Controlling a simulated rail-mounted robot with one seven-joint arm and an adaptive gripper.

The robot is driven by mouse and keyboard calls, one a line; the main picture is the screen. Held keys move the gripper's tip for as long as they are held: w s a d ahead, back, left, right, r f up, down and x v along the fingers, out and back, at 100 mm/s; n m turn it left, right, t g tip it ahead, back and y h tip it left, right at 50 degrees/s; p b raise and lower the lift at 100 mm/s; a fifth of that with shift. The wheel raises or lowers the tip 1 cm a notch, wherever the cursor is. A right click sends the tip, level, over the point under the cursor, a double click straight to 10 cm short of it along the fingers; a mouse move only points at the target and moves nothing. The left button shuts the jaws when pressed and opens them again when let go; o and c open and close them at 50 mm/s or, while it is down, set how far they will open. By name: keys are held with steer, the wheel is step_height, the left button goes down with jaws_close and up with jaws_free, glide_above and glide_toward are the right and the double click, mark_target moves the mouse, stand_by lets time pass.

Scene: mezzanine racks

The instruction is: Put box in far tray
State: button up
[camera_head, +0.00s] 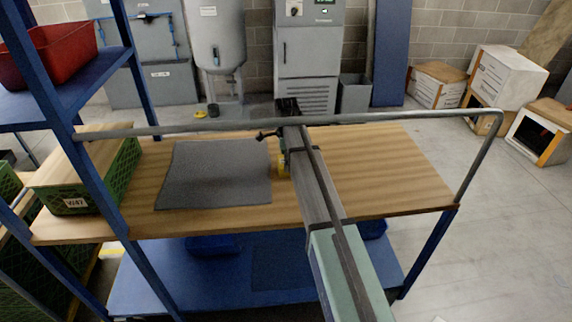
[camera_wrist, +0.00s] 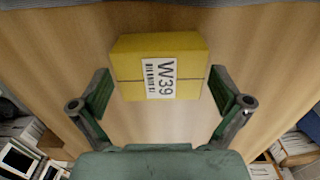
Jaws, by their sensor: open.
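A yellow box (camera_wrist: 160,70) with a white W39 label lies on the wooden tabletop. In the wrist view it sits between the two fingers of my open gripper (camera_wrist: 160,88), with a gap on each side. In the head view only a sliver of the yellow box (camera_head: 281,165) shows beside my arm, which hides the rest. No tray is clearly marked as the far one. A blue tray (camera_head: 212,245) is partly visible below the tabletop, and another blue one (camera_head: 375,229) shows behind my arm.
A grey mat (camera_head: 215,174) lies left of the box on the table (camera_head: 390,175). A green crate (camera_head: 120,178) with a wooden top stands at the left end. A metal rail (camera_head: 400,118) runs above the table's back. A red bin (camera_head: 55,52) sits on the blue rack.

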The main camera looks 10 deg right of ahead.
steer(key=shift+f, duration=0.5)
steer(key=shift+c, duration=0.4)
steer(key=c, duration=1)
steer(key=shift+o, duration=0.2)
steer(key=shift+r, duration=0.15)
